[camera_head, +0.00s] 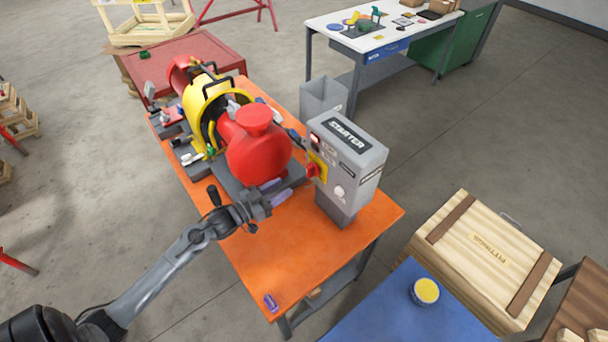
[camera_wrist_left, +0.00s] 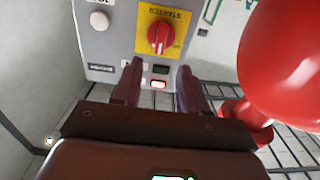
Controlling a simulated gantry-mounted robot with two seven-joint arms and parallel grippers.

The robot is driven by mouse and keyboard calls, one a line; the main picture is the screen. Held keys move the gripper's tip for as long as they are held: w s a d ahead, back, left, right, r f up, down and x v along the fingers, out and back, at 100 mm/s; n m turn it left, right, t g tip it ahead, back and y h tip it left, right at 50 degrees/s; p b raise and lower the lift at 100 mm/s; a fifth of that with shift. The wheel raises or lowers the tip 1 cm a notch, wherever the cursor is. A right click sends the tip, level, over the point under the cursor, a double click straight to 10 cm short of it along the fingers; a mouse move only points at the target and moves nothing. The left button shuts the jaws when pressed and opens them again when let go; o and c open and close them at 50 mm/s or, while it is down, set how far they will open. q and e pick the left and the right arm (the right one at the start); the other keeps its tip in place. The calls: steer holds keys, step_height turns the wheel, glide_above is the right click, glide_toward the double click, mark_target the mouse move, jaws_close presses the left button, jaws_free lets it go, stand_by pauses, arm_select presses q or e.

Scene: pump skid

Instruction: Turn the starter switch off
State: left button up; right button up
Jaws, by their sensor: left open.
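The grey starter box (camera_head: 352,160) stands on the orange bench and bears a STARTER label. Its red rotary switch (camera_head: 312,170) sits on a yellow plate on the box's left-facing side. In the left wrist view the red switch (camera_wrist_left: 160,37) shows whole on its yellow plate (camera_wrist_left: 180,20), ahead of the fingertips, with a white mark on its handle. My left gripper (camera_head: 279,191) is open and empty, apart from the switch and to its left in the head view. In the wrist view its two fingers (camera_wrist_left: 160,67) point toward the panel. My right gripper is not in view.
A red pump (camera_head: 258,150) with a yellow guard (camera_head: 206,100) lies close behind my left gripper. The bench's front part (camera_head: 310,245) is mostly clear. A blue table (camera_head: 400,310) with a yellow-topped can (camera_head: 426,291) and a wooden crate (camera_head: 487,260) are at right.

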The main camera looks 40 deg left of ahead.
mark_target(307, 172)
arm_select(q)
steer(key=x, duration=0.9)
steer(key=shift+w+p, duration=0.2)
steer(key=shift+p, duration=0.2)
steer(key=shift+c, duration=0.3)
jaws_close()
